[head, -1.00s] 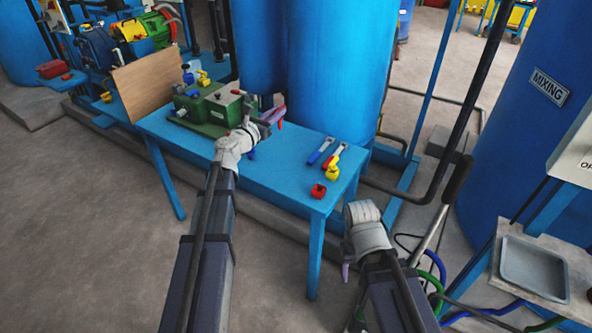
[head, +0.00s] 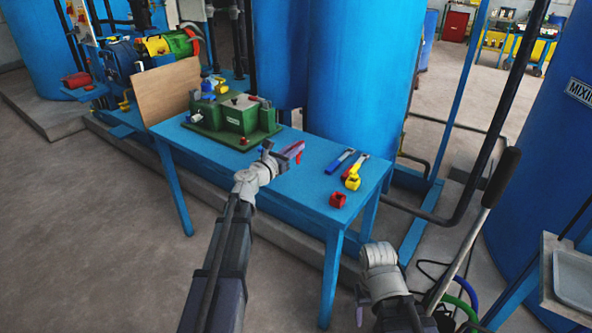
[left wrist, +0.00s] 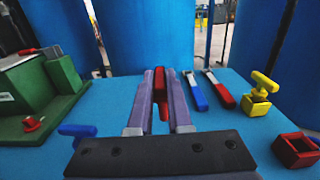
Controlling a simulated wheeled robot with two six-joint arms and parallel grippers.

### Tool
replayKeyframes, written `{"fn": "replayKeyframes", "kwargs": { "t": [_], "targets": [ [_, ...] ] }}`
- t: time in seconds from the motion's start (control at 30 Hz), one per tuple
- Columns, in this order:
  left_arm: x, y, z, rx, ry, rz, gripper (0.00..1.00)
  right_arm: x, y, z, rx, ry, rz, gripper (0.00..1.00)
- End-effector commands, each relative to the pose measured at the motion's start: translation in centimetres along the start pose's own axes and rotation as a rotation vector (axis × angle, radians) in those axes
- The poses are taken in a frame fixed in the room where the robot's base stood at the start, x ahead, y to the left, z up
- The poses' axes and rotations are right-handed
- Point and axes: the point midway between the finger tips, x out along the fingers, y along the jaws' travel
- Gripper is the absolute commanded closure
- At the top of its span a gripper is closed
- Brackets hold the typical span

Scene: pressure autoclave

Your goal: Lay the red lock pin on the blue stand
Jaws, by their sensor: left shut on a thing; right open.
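The red lock pin (left wrist: 161,85) is gripped between the purple fingers of my left gripper (left wrist: 160,95). In the head view my left gripper (head: 292,153) is above the blue table, in front of the green block. A small blue object (left wrist: 77,130), possibly the blue stand, shows on the table left of the fingers in the left wrist view. Its full shape is hidden behind the gripper body. My right gripper (head: 360,312) hangs low, clear of the table's right front corner, open and mostly hidden by its own wrist.
The green block assembly (head: 235,118) stands at the table's back left, beside a brown board (head: 162,92). Blue-handled (head: 339,161) and red-handled (head: 356,167) tools, a yellow part (head: 352,182) and a red box (head: 338,200) lie at right.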

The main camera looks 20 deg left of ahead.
Motion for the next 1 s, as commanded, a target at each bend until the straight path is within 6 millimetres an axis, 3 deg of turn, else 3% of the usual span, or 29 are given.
{"fn": "replayKeyframes", "kwargs": {
  "t": [0.03,0.27,0.6,1.0],
  "targets": [
    [0.0,0.0,-1.0,0.0,0.0,0.0,1.0,1.0,-0.1,-0.1,0.0,0.0,0.001,0.38],
    [0.0,0.0,-1.1,0.0,0.0,0.0,1.0,1.1,-0.1,-0.1,-0.001,0.0,0.002,0.38],
    [0.0,0.0,-4.7,0.0,0.0,0.0,1.0,4.7,-0.3,-0.3,-0.002,0.0,0.008,0.38],
    [0.0,0.0,-4.9,0.0,0.0,0.0,1.0,4.9,-0.3,-0.3,-0.003,0.001,0.009,0.38]
  ]
}}
